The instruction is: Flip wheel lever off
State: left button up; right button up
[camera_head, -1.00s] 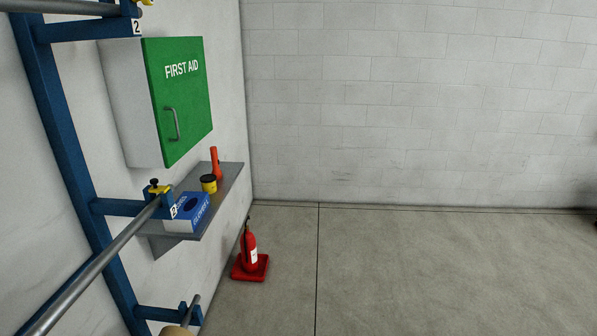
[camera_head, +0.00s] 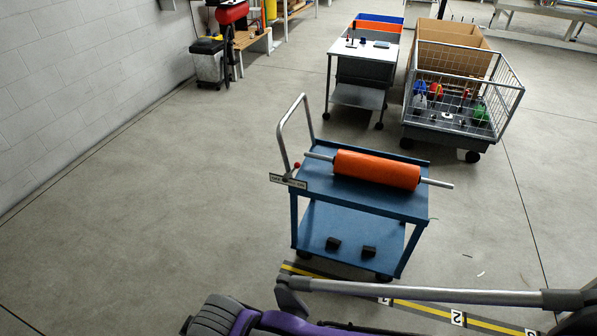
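A blue two-shelf cart (camera_head: 360,246) with a bent grey push handle stands in the middle of the view. A small lever with a red knob (camera_head: 297,166) stands up at its left end, by a labelled plate (camera_head: 288,181) whose text is too small to read. I cannot tell from here which way the lever is set. The cart's wheels are partly hidden below the lower shelf. Grey, black and purple arm links cross the bottom of the view, but no gripper fingers show, so both grippers are out of view.
An orange roll (camera_head: 377,170) on a bar lies across the cart's top, its ends sticking out. Two black blocks (camera_head: 351,247) sit on the lower shelf. A wire-mesh trolley (camera_head: 463,102) and a grey cart (camera_head: 360,73) stand behind. Floor left of the cart is clear.

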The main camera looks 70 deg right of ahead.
aim_at(292, 171)
jog(key=z, duration=2.4)
jog(key=i+l, duration=0.1)
jog(key=i, duration=0.55)
jog(key=i+l, duration=0.1)
jog(key=i, duration=0.6)
